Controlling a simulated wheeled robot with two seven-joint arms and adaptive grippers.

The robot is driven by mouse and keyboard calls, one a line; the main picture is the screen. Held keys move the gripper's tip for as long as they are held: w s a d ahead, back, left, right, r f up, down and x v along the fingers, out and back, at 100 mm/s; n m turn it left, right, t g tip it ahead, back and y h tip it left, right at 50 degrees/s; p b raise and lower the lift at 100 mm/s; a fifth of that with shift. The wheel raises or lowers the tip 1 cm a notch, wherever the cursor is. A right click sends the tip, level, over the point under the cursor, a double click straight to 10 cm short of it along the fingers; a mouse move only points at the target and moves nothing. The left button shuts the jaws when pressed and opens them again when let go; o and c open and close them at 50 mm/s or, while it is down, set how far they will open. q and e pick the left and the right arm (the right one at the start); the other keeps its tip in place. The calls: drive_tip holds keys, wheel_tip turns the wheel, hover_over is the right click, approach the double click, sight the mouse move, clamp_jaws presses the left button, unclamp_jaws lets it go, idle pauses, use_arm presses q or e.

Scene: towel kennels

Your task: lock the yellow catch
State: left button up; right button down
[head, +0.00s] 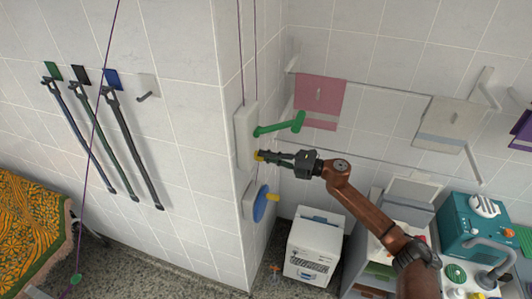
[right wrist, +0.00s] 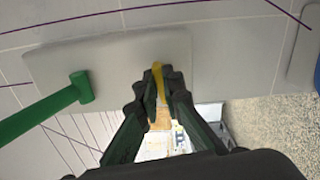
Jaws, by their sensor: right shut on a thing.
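The yellow catch (head: 258,156) sits at the lower part of a pale plate (head: 241,132) on the tiled wall corner. It also shows in the right wrist view (right wrist: 159,75) as a short yellow piece between the fingertips. My right gripper (head: 264,156) reaches in from the right and is shut on the catch. It also shows in the right wrist view (right wrist: 157,88). A green lever (head: 282,127) sticks out from the same plate, just above the catch. My left gripper is not in view.
A pink towel (head: 318,100) hangs behind on a rail. A white box (head: 314,246) stands on the floor below my arm.

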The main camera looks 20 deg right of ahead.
drive_tip(key=shift+d+m+p, duration=0.1)
drive_tip(key=shift+m+p, duration=0.4)
drive_tip(key=shift+m, duration=0.4)
drive_tip(key=c, duration=2.1)
unclamp_jaws()
drive_tip(key=shift+f, duration=0.1)
drive_tip(key=v, duration=1.2)
